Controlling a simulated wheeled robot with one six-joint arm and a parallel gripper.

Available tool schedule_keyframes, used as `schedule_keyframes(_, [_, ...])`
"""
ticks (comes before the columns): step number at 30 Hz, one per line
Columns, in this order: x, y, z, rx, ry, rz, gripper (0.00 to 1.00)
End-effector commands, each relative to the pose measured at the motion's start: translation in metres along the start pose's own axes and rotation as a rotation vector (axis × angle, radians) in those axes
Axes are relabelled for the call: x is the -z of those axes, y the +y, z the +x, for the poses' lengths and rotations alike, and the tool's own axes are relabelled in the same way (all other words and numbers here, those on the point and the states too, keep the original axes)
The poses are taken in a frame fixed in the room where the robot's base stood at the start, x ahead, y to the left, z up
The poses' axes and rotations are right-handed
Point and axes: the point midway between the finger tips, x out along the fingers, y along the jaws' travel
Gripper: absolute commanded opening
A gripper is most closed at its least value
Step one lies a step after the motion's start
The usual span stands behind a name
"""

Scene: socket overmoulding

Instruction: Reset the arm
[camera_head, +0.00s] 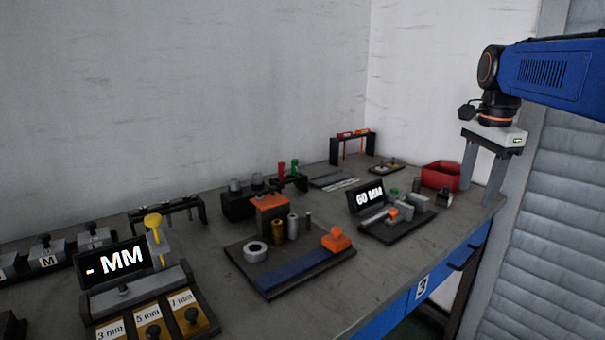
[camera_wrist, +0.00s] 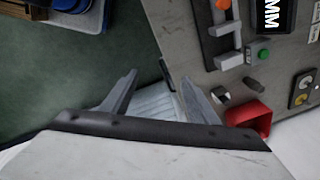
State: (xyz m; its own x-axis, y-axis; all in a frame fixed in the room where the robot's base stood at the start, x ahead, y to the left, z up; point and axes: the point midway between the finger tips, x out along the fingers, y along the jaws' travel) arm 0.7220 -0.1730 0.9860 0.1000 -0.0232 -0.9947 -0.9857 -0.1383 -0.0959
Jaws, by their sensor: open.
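My gripper (camera_head: 483,172) hangs at the right of the head view, past the right end of the grey workbench (camera_head: 370,262). Its two grey fingers point down, spread apart, with nothing between them. The wrist view shows the same open fingers (camera_wrist: 160,95) over the bench edge, with the green floor to the left. My blue arm reaches in from the upper right and bends down to the gripper.
A red bin (camera_head: 441,175) stands on the bench just left of the gripper; it also shows in the wrist view (camera_wrist: 250,114). A "60 MM" display (camera_head: 367,196) stands on a black fixture. A "- MM" display (camera_head: 116,262) is at front left. Walls rise behind.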

Motion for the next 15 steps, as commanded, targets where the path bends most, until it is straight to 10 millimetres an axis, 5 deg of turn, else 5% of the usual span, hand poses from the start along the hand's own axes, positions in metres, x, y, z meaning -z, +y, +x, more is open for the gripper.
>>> schedule_keyframes(15, [-0.090, 0.127, 0.084, 0.145, 0.088, -0.755, 0.55])
